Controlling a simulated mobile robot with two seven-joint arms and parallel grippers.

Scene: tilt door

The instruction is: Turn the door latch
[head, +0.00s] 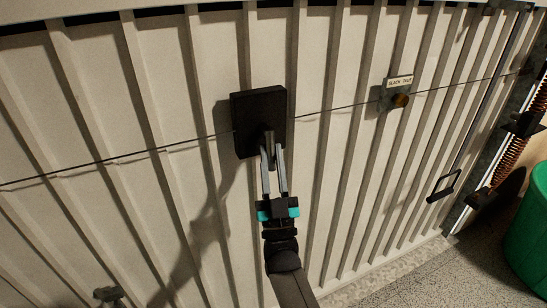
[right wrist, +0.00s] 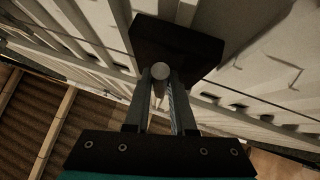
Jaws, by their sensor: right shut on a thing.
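The door latch (head: 258,108) is a black square plate with a short handle on the ribbed, cream-coloured door (head: 340,190). In the head view my right gripper (head: 271,150) reaches up to it from below, and its fingers are shut on the latch handle. In the right wrist view the handle's round grey end (right wrist: 160,70) sits between the tips of my right gripper (right wrist: 160,82), with the black plate (right wrist: 190,42) behind it. The fingers hide part of the handle.
A thin cable (head: 150,153) runs across the door through the latch. A small labelled fitting with a brass knob (head: 401,101) is to the right. A black pull handle (head: 443,186) sits low right. A coiled spring (head: 512,150) and a green container (head: 528,225) stand at the right edge.

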